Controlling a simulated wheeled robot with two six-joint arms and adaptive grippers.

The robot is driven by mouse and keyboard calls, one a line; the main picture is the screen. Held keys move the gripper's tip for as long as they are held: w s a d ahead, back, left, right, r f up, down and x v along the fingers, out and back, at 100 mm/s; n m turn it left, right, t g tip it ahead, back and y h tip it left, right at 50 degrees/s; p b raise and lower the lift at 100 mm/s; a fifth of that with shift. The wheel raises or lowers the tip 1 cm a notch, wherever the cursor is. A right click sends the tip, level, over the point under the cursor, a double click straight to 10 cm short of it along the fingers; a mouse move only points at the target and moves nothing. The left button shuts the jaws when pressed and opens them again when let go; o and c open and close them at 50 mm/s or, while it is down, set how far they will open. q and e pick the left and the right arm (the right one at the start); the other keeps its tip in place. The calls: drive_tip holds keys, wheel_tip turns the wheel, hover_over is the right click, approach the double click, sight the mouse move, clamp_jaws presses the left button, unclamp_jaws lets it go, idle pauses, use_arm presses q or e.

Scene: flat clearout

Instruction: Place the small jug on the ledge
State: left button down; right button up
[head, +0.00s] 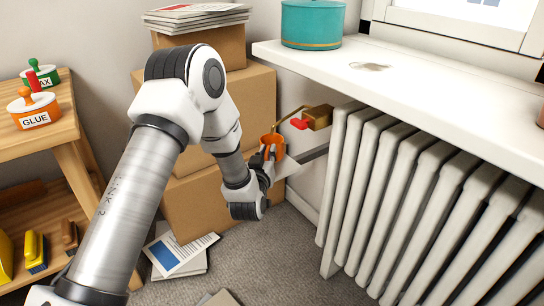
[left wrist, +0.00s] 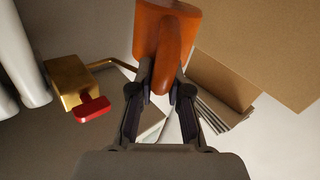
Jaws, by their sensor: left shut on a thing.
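The small jug (head: 273,146) is orange. My left gripper (head: 266,160) is shut on it, below the level of the ledge and left of the radiator. In the left wrist view the jug (left wrist: 168,35) sticks out beyond the fingertips (left wrist: 160,88), with a narrow orange part, seemingly its handle, between them. The ledge (head: 440,90) is a long white sill under the window, above and to the right of the gripper. My right gripper is not in view.
A teal round tin (head: 312,25) stands at the ledge's left end, near a brownish stain (head: 370,66). The ledge's middle is bare. A brass valve (head: 318,117) with a red handle is close beside the jug. A white radiator (head: 400,190) stands below; cardboard boxes (head: 215,200) stand behind.

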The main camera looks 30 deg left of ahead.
use_arm(q)
wheel_tip(320, 180, down, 4)
drive_tip(key=shift+r+b, duration=0.25)
drive_tip(key=shift+b, duration=0.6)
drive_tip(key=shift+w+r, duration=0.1)
drive_tip(key=shift+w, duration=0.05)
drive_tip(key=shift+r, duration=0.2)
drive_tip(key=c, duration=1.5)
unclamp_jaws()
drive_tip(key=shift+f, duration=0.2)
drive_tip(key=o, duration=0.4)
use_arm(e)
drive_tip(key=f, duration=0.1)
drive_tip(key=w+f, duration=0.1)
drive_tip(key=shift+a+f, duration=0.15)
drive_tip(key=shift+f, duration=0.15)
